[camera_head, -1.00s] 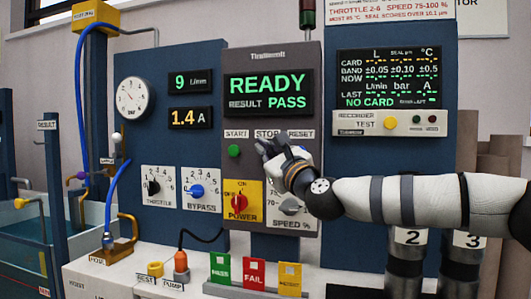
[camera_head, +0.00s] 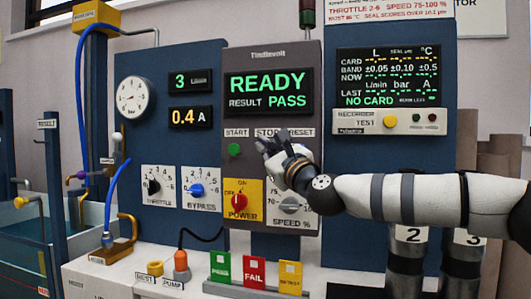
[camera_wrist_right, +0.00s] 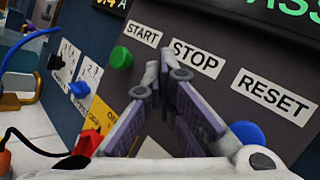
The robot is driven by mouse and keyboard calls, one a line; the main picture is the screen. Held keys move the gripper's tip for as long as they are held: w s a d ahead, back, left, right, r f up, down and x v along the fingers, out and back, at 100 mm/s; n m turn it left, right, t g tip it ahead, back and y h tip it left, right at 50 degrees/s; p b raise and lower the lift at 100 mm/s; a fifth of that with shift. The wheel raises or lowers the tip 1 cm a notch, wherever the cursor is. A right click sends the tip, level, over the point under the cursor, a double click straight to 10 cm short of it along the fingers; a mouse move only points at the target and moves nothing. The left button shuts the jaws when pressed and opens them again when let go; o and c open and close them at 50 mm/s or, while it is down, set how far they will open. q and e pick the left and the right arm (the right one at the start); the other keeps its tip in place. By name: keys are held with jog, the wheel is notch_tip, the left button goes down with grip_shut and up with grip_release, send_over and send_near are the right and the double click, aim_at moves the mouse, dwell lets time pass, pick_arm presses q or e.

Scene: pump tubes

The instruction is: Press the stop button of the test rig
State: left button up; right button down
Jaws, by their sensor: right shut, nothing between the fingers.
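The grey control panel (camera_head: 300,57) of the test rig shows "READY" and "RESULT PASS" in green. My right gripper (camera_head: 262,144) is in front of the panel, just under the STOP label (camera_head: 266,133). In the right wrist view the shut, empty fingertips (camera_wrist_right: 166,72) point at the panel below the STOP label (camera_wrist_right: 197,57). The stop button itself is hidden behind the fingers, so I cannot tell whether they touch it. The green start button (camera_head: 235,150) is left of the fingers. My left gripper is not in view.
The blue reset button (camera_wrist_right: 247,132) is close to the right of the fingers. The red power switch (camera_head: 240,203) and the speed dial (camera_head: 290,205) are below. Readouts show 3 L/min (camera_head: 188,80) and 0.4 A (camera_head: 190,117).

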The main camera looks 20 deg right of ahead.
jog(key=shift+w+d, duration=0.1)
jog(key=shift+d, duration=0.25)
jog(key=shift+f, duration=0.1)
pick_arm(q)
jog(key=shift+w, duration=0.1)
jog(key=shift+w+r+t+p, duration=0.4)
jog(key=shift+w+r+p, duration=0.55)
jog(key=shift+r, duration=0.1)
pick_arm(e)
jog(key=s+a, duration=0.3)
jog(key=s, duration=0.2)
jog(key=shift+a, duration=0.3)
jog(key=shift+a+f, duration=0.1)
